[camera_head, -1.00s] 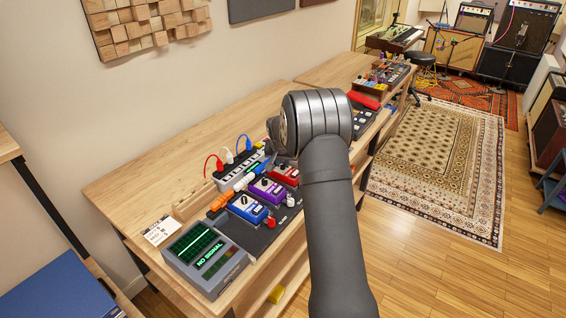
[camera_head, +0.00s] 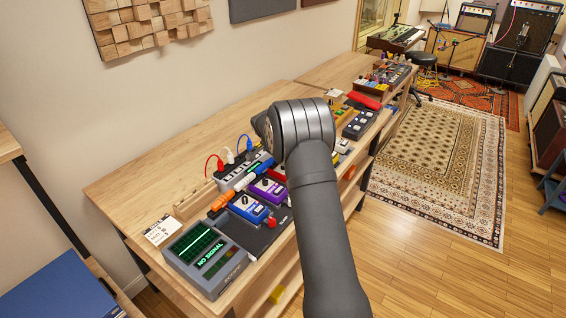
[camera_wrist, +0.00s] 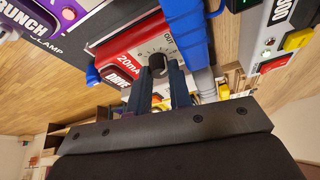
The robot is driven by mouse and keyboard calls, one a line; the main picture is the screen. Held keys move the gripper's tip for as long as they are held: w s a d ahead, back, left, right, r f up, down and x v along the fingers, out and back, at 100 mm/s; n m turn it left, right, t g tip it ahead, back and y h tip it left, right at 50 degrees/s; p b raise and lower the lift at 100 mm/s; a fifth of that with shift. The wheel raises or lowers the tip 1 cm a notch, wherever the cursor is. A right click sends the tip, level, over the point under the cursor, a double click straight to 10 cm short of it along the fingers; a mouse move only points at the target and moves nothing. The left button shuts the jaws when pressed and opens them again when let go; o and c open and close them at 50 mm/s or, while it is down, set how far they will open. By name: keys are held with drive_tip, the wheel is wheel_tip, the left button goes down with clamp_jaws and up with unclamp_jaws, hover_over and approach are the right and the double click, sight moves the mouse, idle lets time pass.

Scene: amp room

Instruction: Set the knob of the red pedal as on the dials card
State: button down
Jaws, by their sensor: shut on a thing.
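The red pedal (camera_wrist: 128,58) shows in the wrist view, with a number scale around its dark knob (camera_wrist: 157,61). My gripper (camera_wrist: 160,72) is shut on this knob, with one finger on each side. The fingers hide part of the knob, and I cannot read its setting clearly. In the head view my arm hides nearly all of the red pedal; only a red sliver (camera_head: 278,174) shows. The dials card (camera_head: 161,230) lies at the near left of the bench, its print too small to read.
A blue pedal (camera_head: 247,208) and a purple pedal (camera_head: 268,189) stand in a row before the red one. A NO SIGNAL screen box (camera_head: 207,258) stands at the near end. A blue plug (camera_wrist: 185,32) sits close beside the knob. A power strip (camera_head: 232,170) with cables lies behind.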

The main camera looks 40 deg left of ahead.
idle(0.4)
drive_tip(key=c, duration=1.3)
unclamp_jaws()
drive_tip(key=v, duration=0.8)
